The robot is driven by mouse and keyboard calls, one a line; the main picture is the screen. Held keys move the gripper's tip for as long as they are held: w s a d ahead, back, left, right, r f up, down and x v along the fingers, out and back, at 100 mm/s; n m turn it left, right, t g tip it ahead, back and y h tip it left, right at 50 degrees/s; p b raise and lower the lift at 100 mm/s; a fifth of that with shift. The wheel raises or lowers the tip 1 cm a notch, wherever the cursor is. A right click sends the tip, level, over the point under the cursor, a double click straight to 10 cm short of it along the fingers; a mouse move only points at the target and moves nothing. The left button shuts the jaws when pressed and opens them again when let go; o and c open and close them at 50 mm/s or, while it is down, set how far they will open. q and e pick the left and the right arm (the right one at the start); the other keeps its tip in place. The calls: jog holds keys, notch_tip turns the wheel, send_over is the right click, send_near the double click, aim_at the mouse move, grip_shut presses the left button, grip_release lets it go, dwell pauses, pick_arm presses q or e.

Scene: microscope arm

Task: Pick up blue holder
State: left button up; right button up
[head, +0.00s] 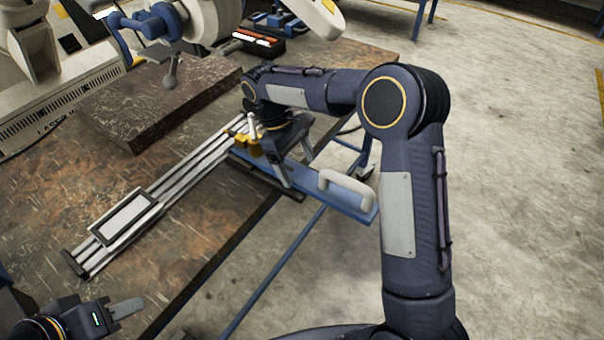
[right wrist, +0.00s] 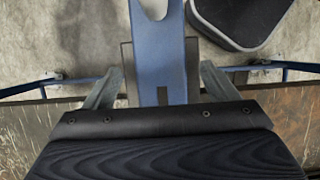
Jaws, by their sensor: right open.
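The blue holder (head: 330,197) is a long flat blue bar with a pale looped handle (head: 347,188) near its right end. It lies at the table's front edge, its handle end sticking out over the floor. My right gripper (head: 294,166) is over the bar, left of the handle. In the right wrist view the blue holder (right wrist: 158,65) runs between the two spread fingers of my right gripper (right wrist: 158,88), with a gap on each side. My left gripper (head: 122,310) is at the bottom left, away from the holder; only one finger shows clearly.
A silver rail (head: 165,190) with a framed plate lies on the brown table (head: 215,225). A dark stone slab (head: 160,95) and a white machine with blue knobs (head: 152,24) stand behind. A tray of tools (head: 258,42) is at the back. Concrete floor is right.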

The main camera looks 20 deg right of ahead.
jog(key=shift+x, duration=0.95)
jog(key=c, duration=1.5)
jog(key=shift+r, duration=0.1)
jog(key=shift+c, duration=0.7)
jog(key=shift+r, duration=0.2)
